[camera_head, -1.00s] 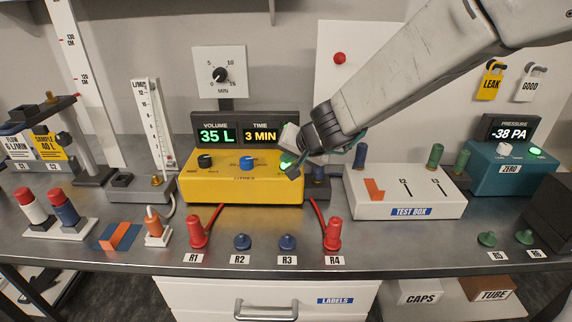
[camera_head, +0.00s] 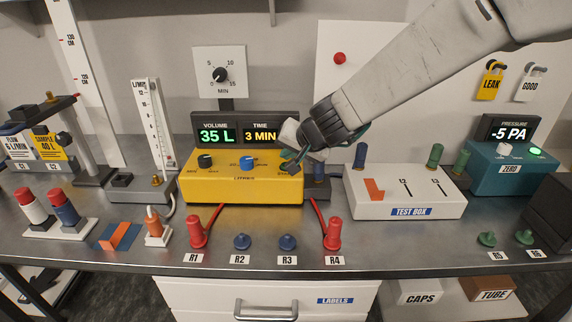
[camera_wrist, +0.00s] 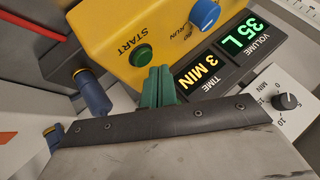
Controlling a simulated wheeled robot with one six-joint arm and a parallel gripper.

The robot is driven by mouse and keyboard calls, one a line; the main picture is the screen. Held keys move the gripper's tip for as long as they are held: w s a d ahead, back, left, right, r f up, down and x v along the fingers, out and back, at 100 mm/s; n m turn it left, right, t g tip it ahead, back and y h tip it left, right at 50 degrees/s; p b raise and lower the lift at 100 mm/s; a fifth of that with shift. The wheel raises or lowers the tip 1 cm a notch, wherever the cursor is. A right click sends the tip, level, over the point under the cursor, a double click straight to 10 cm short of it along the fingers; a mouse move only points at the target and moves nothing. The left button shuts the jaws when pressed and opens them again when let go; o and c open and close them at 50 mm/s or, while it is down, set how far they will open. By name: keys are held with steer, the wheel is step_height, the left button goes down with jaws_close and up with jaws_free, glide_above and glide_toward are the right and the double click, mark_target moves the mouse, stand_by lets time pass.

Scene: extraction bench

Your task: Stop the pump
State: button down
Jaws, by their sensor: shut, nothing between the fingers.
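The yellow pump box (camera_head: 228,190) stands mid-bench with a black knob (camera_head: 205,161), a blue knob (camera_head: 247,162) and a display (camera_head: 245,133) reading 35 L and 3 MIN. In the wrist view, its green button (camera_wrist: 140,55) marked START looks dark and unlit, near the blue knob (camera_wrist: 205,13), which has RUN printed beside it. My gripper (camera_head: 291,164) is shut and empty at the box's right end, over the button's place. In the wrist view, its green fingertips (camera_wrist: 159,72) are close beside the button; I cannot tell whether they touch it.
A white test box (camera_head: 405,192) stands to the right, and a teal pressure meter (camera_head: 512,172) reading -5 PA is farther right. Red plugs (camera_head: 197,233) with red tubes stand in front of the pump. A timer dial (camera_head: 219,74) stands behind it.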

steer(key=shift+r, duration=0.1)
steer(key=shift+r, duration=2.45)
